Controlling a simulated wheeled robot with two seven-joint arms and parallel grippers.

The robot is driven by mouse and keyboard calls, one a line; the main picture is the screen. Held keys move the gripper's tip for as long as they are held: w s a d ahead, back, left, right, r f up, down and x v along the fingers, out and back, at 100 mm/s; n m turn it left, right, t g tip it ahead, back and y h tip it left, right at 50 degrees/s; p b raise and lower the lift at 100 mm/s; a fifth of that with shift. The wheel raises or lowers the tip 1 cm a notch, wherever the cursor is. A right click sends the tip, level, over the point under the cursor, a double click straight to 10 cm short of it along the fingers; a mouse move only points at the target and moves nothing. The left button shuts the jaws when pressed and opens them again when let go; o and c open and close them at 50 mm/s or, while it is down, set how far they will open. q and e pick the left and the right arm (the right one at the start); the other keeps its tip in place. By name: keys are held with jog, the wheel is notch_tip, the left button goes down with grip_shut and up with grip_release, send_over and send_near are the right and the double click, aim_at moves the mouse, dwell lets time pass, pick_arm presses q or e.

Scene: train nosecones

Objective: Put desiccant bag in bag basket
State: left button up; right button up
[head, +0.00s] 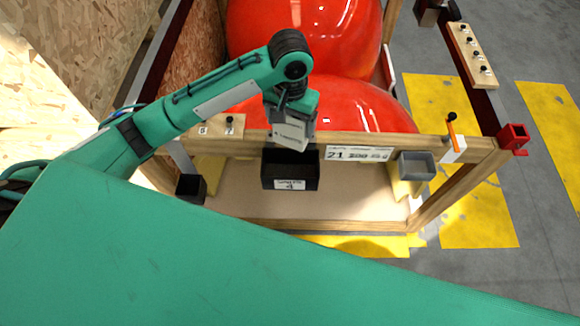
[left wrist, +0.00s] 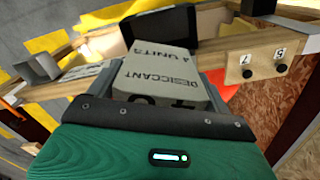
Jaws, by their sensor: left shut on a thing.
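The desiccant bag (head: 290,138) is a grey block-shaped pack. In the left wrist view the bag (left wrist: 160,78) shows the printed words "DESICCANT 4 UNITS". My left gripper (head: 297,122) is shut on it and points downward. The black bag basket (head: 290,183), with a white label on its front, hangs on the wooden frame just below the bag in the head view. The bag overlaps the basket's back edge there; the exact height between them is hard to tell. In the left wrist view the basket (left wrist: 143,27) lies beyond the bag's far end. My right gripper is not in view.
Large red nosecones (head: 330,105) stand behind the wooden rail (head: 360,140). A grey bin (head: 416,166) and an orange-handled item (head: 452,128) are at right. A small black bin (head: 190,188) is at left. My teal body covers the lower foreground.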

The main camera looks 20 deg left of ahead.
aim_at(291, 138)
pick_arm(q)
jog(key=shift+f+p, duration=1.6)
jog(key=shift+f, duration=7.85)
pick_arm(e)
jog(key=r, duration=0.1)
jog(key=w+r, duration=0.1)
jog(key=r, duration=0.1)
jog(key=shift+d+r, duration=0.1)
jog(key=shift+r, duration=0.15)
pick_arm(q)
jog(key=o, duration=1)
jog(key=shift+f, duration=0.1)
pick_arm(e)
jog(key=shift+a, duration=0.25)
pick_arm(q)
notch_tip(291, 138, up, 12)
jog(key=shift+r+b, duration=0.15)
jog(key=shift+b, duration=0.95)
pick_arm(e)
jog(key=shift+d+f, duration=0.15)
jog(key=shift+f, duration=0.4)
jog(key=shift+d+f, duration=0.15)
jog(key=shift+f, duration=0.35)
